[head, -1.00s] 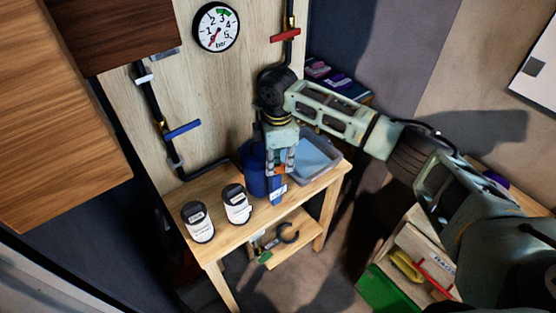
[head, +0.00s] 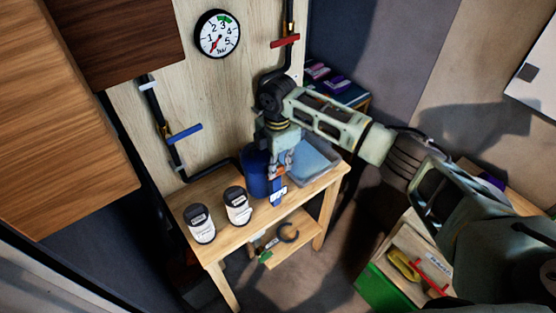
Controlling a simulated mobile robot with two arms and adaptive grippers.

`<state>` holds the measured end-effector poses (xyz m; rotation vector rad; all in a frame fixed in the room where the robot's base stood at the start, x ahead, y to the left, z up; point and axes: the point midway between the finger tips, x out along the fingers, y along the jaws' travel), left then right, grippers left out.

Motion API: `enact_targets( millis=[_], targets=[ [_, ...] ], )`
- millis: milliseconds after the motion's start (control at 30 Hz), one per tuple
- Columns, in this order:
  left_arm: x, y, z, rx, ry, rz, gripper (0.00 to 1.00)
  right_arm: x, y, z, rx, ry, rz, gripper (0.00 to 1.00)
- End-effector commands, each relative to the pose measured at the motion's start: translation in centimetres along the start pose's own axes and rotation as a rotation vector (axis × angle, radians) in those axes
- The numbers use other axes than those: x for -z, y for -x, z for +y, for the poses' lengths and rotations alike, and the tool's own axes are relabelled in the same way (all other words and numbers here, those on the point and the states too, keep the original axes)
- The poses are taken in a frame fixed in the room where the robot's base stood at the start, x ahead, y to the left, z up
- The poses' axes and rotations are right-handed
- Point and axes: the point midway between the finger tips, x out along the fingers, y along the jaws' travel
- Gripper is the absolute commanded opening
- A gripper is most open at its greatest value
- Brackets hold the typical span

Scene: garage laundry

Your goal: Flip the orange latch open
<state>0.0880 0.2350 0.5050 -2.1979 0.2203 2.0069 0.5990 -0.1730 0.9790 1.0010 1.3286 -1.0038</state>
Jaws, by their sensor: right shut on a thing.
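My right gripper (head: 279,165) points down over the wooden bench and is shut on a narrow blue piece (head: 278,190) at its front edge. The piece has a pale label. A small patch of orange (head: 277,172) shows between the fingertips at its top. It may be the orange latch, but the fingers cover most of it, and I cannot tell whether it is open or closed. A dark blue container (head: 254,172) stands just behind and left of the fingers. My left gripper is not in view.
Two black-lidded jars stand on the bench (head: 185,192), left of the gripper. A clear bin (head: 318,160) is close on its right. Wall pipes carry a blue lever (head: 185,133) and a red lever (head: 285,41). A dial gauge (head: 217,33) hangs above.

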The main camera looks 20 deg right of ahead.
Motion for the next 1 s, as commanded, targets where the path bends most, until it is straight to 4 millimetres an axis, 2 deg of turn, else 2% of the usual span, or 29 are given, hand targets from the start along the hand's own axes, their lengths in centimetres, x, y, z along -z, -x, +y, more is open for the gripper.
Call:
enact_targets(
  millis=[167, 467, 500, 567, 867, 1000],
  targets=[
    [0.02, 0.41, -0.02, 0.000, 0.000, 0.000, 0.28, 0.01, 0.13, 0.15, -0.003, 0.080, 0.001, 0.00],
    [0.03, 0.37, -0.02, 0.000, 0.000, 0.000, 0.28, 0.02, 0.11, 0.19, -0.004, 0.088, 0.001, 0.00],
    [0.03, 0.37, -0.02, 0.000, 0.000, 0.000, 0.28, 0.02, 0.11, 0.19, -0.004, 0.087, 0.001, 0.11],
    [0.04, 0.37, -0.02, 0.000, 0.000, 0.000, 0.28, 0.02, 0.10, 0.18, -0.004, 0.087, 0.001, 0.16],
    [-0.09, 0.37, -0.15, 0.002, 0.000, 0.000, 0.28, 0.02, 0.07, 0.13, -0.002, 0.086, 0.001, 0.17],
    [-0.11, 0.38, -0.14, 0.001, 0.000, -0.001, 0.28, 0.00, 0.97, 0.17, -0.003, 0.086, 0.001, 0.17]
  ],
)
